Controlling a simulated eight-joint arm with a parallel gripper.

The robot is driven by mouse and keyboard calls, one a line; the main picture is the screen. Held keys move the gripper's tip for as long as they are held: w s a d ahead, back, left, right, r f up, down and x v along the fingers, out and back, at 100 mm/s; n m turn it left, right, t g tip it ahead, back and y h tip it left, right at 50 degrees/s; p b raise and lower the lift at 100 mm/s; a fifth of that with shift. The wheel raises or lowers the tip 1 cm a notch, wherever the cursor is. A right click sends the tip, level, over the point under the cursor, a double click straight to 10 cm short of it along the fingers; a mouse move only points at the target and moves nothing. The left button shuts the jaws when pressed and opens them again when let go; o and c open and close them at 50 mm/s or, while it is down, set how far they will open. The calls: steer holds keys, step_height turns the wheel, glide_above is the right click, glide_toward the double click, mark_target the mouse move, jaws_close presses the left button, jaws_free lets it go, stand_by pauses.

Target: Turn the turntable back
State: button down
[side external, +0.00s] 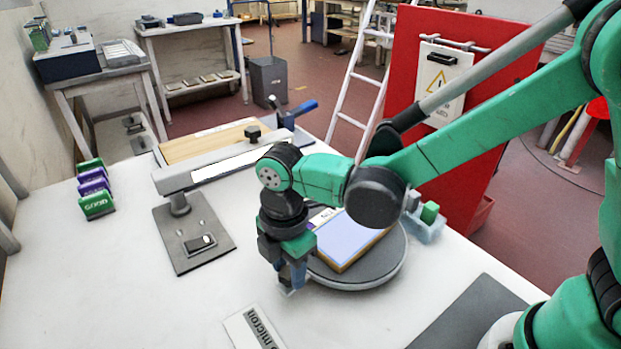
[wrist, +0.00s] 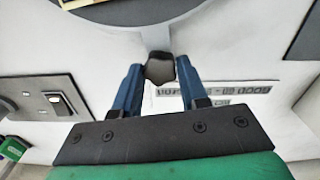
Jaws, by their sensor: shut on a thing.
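The turntable (side external: 388,268) is a round dark grey disc on the white bench. A block with a pale blue top and a tan side (side external: 352,243) lies on it, partly hidden behind my arm. My gripper (side external: 292,281) points down at the disc's near left edge. In the wrist view its two blue fingers are closed on a dark grey knob (wrist: 160,70). The knob joins the turntable's rim (wrist: 200,26) by a short tab. My gripper hides the knob in the side view.
Left of the turntable stands a bar on a post over a grey plate (side external: 188,250) with a black switch. Green and purple blocks (side external: 95,190) line the far left. A printed label (side external: 255,328) lies in front. A clear bin (side external: 425,228) stands behind right.

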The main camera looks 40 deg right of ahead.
steer(key=shift+s+d+n, duration=0.2)
steer(key=shift+s+n, duration=0.4)
steer(key=shift+s, duration=0.1)
steer(key=shift+s+d+n, duration=0.15)
steer(key=shift+s+n, duration=0.45)
steer(key=shift+s, duration=0.05)
steer(key=shift+s+d+n, duration=0.35)
steer(key=shift+s+n, duration=0.25)
steer(key=shift+s, duration=0.05)
steer(key=shift+s+d+n, duration=0.3)
steer(key=shift+s+n, duration=0.3)
steer(key=shift+s+d+n, duration=0.85)
steer(key=shift+s+n, duration=0.2)
steer(key=shift+n, duration=0.15)
steer(key=shift+s+d+n, duration=0.8)
steer(key=shift+d+n, duration=0.25)
steer(key=shift+n, duration=0.15)
steer(key=shift+s+d+n, duration=0.4)
steer(key=shift+d+n, duration=0.4)
steer(key=shift+d, duration=0.1)
steer(key=shift+s+d+n, duration=0.4)
steer(key=shift+d+n, duration=0.4)
steer(key=shift+d, duration=0.05)
steer(key=shift+s+d+n, duration=0.15)
steer(key=shift+d+n, duration=0.7)
steer(key=shift+d, duration=0.1)
steer(key=shift+s+d+n, duration=0.1)
steer(key=shift+d+n, duration=0.75)
steer(key=shift+d, duration=0.15)
